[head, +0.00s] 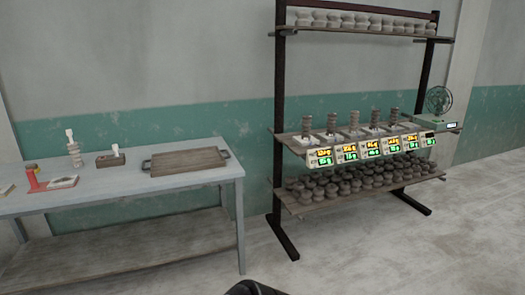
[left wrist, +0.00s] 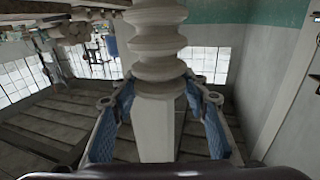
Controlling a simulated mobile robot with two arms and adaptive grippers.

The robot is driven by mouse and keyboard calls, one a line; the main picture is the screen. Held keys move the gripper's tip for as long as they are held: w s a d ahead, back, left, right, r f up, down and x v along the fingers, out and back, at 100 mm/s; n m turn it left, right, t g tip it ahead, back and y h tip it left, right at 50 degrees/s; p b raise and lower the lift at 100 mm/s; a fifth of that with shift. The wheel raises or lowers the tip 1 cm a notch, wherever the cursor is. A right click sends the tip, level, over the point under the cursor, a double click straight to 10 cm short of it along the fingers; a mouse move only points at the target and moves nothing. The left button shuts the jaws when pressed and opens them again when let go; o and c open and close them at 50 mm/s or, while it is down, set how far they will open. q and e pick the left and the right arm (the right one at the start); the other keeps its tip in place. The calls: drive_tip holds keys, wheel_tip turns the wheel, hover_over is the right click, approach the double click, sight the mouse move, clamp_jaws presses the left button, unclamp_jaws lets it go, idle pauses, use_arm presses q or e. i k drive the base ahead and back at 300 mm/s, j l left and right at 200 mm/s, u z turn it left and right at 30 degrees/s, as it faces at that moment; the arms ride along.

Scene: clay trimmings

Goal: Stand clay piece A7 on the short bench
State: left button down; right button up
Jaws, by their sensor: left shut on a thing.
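A pale grey clay piece (left wrist: 157,55) with rounded, stacked bulges and a plain lower block fills the middle of the left wrist view. My left gripper (left wrist: 158,103), with blue finger pads, is shut on its block. The piece's top is cut off by the frame, and no A7 mark is readable. My right gripper is in neither view.
The bench carries a wooden tray (head: 185,161), a small box (head: 110,159), a stacked piece (head: 74,153) and a red item (head: 33,178). A rack (head: 290,205) to the right holds clay pieces, lit displays (head: 320,158) and a fan (head: 438,101). The floor in front is clear.

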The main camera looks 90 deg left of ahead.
sight(103, 178)
drive_tip(key=k+j+u, duration=0.1)
drive_tip(key=u, duration=0.3)
drive_tip(key=j+u, duration=0.4)
drive_tip(key=k+j+u, duration=0.1)
drive_tip(key=u, duration=0.3)
drive_tip(key=j+u, duration=0.25)
drive_tip(key=u, duration=0.15)
drive_tip(key=j+u, duration=0.2)
drive_tip(key=j, duration=0.25)
drive_tip(key=i+j+u, duration=0.15)
drive_tip(key=j, duration=0.25)
drive_tip(key=i+j+u, duration=0.2)
drive_tip(key=j, duration=0.25)
drive_tip(key=i+j+u, duration=0.15)
drive_tip(key=j, duration=0.25)
drive_tip(key=i+j+u, duration=0.2)
drive_tip(key=j, duration=0.2)
drive_tip(key=k+j, duration=0.05)
drive_tip(key=k, duration=0.05)
